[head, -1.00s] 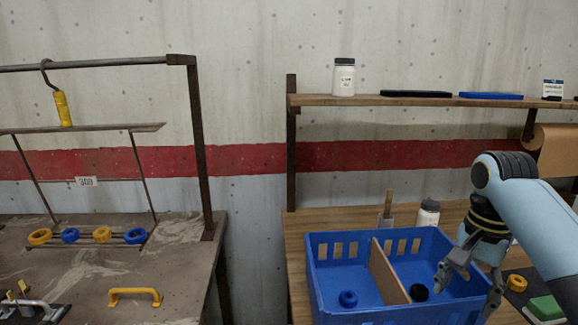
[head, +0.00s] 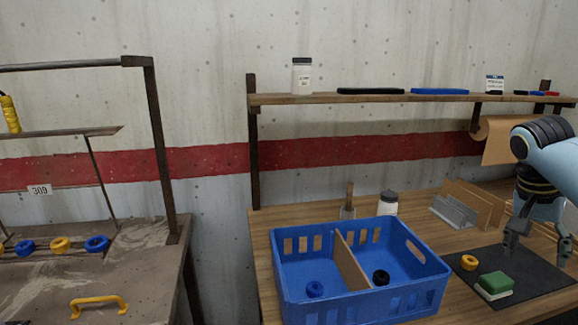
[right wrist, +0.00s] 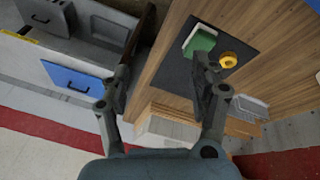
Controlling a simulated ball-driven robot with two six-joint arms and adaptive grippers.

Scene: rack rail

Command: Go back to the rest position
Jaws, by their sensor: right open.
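My right gripper (head: 536,250) is at the right edge of the head view, above the dark mat (head: 548,275) on the wooden table. Its fingers are open and empty; in the right wrist view the two fingers (right wrist: 162,85) stand wide apart with nothing between them. The green and white block (head: 495,285) and the yellow ring (head: 469,262) lie on the mat, apart from the gripper. The blue crate (head: 372,306) holds a blue ring (head: 315,289) in its left compartment and a black ring (head: 381,277) in its right one. My left gripper is not in view.
A shelf (head: 400,98) above the table carries a white jar (head: 302,76) and flat cases. Another jar (head: 388,203) and a metal holder (head: 453,211) stand behind the crate. A metal bench (head: 120,270) with a yellow handle (head: 98,305) is at left, across a gap.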

